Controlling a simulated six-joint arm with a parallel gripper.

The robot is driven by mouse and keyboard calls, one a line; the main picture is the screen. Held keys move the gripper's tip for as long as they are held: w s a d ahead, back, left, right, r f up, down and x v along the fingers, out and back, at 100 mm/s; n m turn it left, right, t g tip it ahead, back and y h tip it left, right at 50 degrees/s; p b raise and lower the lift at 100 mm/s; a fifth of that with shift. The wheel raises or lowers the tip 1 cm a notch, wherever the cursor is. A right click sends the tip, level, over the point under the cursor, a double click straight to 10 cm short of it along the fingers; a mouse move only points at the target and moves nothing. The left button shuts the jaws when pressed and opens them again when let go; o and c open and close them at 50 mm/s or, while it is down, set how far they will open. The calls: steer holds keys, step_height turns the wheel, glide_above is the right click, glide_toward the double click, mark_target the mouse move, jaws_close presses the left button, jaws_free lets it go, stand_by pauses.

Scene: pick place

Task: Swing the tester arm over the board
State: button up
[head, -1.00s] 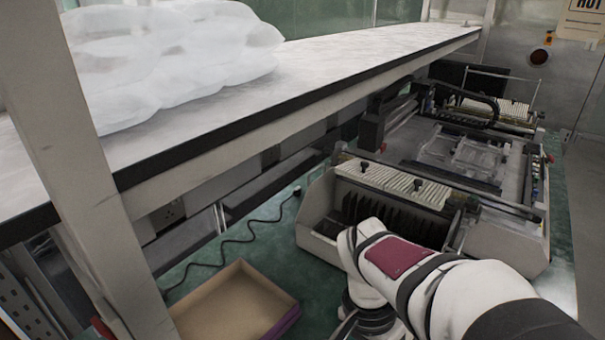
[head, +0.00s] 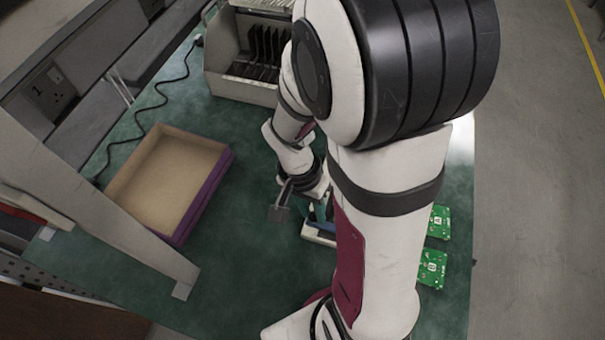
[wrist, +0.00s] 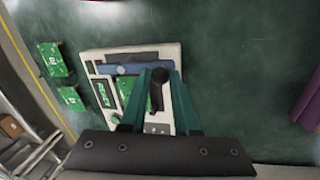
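The tester (wrist: 98,58) is a white fixture with a blue arm (wrist: 113,69) lying across its far part. A dark knob (wrist: 158,77) stands at the right end of this arm. A green board (wrist: 125,88) lies in the tester, partly hidden by a finger. My gripper (wrist: 157,76) is open, its two teal fingers apart, with the knob showing between them. I cannot tell if either finger touches it. In the head view, the tester (head: 312,234) is mostly hidden behind my arm.
Two loose green boards (head: 438,221) (head: 432,268) lie to the right of my arm. An open cardboard box (head: 165,180) with a purple side stands left, and a slotted rack machine (head: 240,85) stands behind. The green table is clear between box and tester.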

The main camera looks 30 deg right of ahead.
jaws_close()
stand_by(1.0)
